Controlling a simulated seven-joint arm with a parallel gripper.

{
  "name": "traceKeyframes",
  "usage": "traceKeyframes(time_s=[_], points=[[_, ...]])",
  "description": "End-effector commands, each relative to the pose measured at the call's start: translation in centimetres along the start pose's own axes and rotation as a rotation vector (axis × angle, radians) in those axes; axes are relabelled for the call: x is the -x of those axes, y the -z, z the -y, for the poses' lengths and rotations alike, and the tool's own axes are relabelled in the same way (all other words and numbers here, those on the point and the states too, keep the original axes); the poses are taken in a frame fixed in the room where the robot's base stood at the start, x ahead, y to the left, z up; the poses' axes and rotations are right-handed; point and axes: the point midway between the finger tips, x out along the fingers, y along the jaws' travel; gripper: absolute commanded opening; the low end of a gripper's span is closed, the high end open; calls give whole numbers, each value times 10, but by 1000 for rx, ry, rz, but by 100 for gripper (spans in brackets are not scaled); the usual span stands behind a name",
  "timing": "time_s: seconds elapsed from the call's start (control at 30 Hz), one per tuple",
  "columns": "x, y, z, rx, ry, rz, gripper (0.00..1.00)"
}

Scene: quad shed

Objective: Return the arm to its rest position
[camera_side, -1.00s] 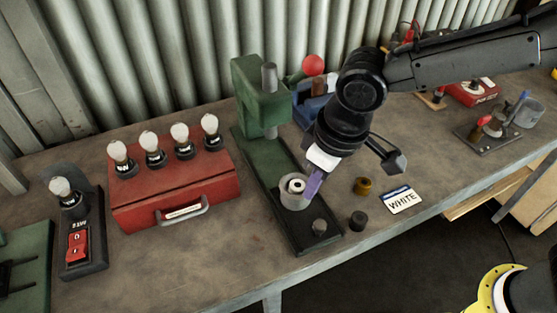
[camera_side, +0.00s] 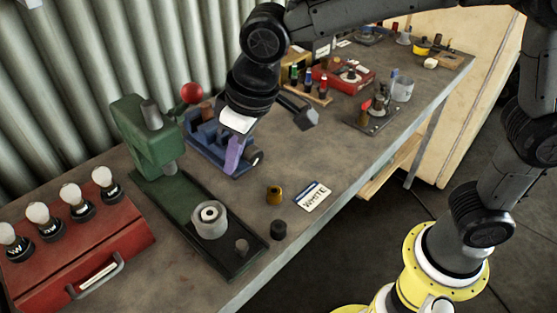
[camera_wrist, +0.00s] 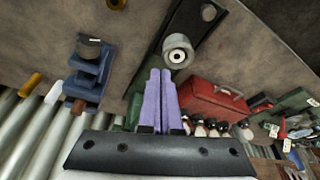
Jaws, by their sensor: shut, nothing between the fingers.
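My gripper (camera_side: 233,158) is shut and empty, its purple fingers pressed together. In the side view it hangs in the air over the bench, in front of the blue vise (camera_side: 205,140) and right of the green press (camera_side: 146,150). In the wrist view the two purple fingers (camera_wrist: 160,82) lie side by side with nothing between them. A grey ring-shaped part (camera_side: 209,219) sits on the press's dark base plate and is apart from the fingers. My gripper hides part of the vise.
A red toolbox (camera_side: 75,262) with several bulbs on it stands at the left. A brass piece (camera_side: 274,195), a dark knob (camera_side: 278,230) and a WHITE card (camera_side: 313,196) lie near the front edge. A red box (camera_side: 345,76) and a small dark stand (camera_side: 372,117) are farther right.

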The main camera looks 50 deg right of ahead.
Motion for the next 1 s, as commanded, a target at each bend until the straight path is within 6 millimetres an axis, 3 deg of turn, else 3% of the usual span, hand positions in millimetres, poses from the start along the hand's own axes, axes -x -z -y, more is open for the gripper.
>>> traceKeyframes(time_s=[0.03,0.1,0.2,0.4,0.6,0.7,0.8,1.0], points=[[24,-4,-29,-65,-10,-44,0],[52,-19,-65,-142,-26,-92,0],[85,-52,-105,-233,-55,-151,0],[121,-142,-151,-369,-127,-238,0],[112,-222,-155,-417,-178,-258,0],[99,-241,-150,-395,-176,-232,0],[88,-251,-146,-369,-169,-196,0],[89,-250,-146,-349,-170,-196,0]])
